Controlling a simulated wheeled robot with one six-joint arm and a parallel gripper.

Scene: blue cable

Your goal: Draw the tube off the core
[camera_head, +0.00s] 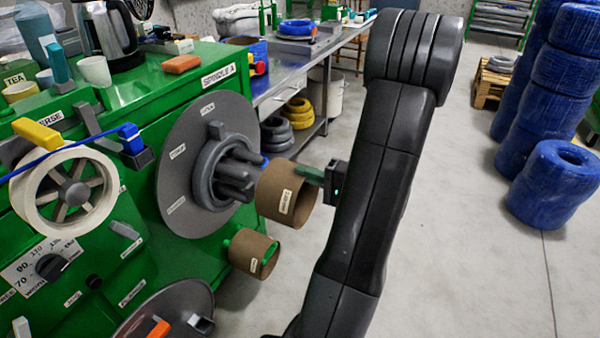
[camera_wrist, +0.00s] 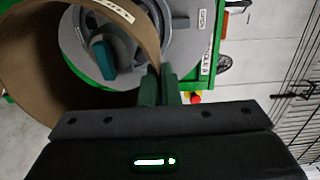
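The brown cardboard tube (camera_head: 287,194) has a small label and shows its open end; in the wrist view the tube (camera_wrist: 25,75) fills the left side. The grey jawed core (camera_head: 232,175) sticks out from the round grey disc (camera_head: 178,150). The tube's inner end is at the tips of the core; I cannot tell whether they still overlap. In the wrist view the core (camera_wrist: 145,40) shows partly through the tube. My gripper (camera_head: 308,174) is at the tube's upper right rim. Its green fingers (camera_wrist: 160,86) stand close on either side of the tube wall.
A second brown tube (camera_head: 250,252) sits on a green peg below. The green machine (camera_head: 140,90) carries a white reel (camera_head: 65,195) with blue cable at left. Blue coils (camera_head: 550,180) stand at right. The floor (camera_head: 460,230) between is clear.

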